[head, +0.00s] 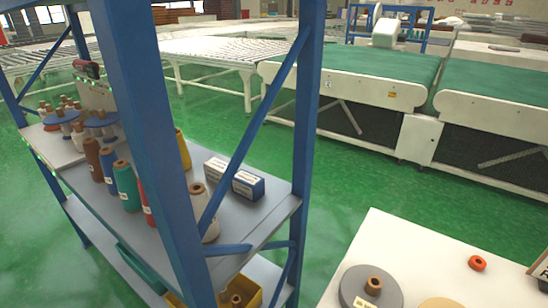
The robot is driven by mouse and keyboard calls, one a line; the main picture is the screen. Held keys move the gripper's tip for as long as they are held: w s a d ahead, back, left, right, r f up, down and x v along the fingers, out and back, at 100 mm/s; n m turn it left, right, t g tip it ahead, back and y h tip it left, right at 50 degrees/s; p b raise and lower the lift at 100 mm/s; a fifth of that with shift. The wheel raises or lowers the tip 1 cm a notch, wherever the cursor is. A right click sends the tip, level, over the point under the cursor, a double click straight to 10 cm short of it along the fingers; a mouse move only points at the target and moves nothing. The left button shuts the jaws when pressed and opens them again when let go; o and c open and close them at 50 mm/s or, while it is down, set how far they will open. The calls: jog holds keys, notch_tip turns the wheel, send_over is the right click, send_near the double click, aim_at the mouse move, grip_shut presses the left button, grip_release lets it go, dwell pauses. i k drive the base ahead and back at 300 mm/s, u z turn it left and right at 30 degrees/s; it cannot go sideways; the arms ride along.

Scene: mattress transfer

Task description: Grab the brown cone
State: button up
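The brown cone (93,158) stands upright on the upper grey shelf (262,215) of a blue rack, at the left end of a row of thread cones. A blue cone (109,172) stands close beside it, with a teal cone (127,185) and a red cone (147,203) further right. The red cone is partly hidden behind the blue rack post. My gripper is not in view.
Rack posts and diagonal braces (262,115) stand in front of the shelf. A yellow cone (183,150), a cream cone (198,200) and small boxes (235,178) share it. A white table (400,235) stands at lower right. Green floor (385,185) lies clear between.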

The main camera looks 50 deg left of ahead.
aim_at(91, 146)
jog(key=k, duration=0.35)
jog(key=u, duration=1.7)
jog(key=i, duration=0.25)
jog(key=u, duration=0.8)
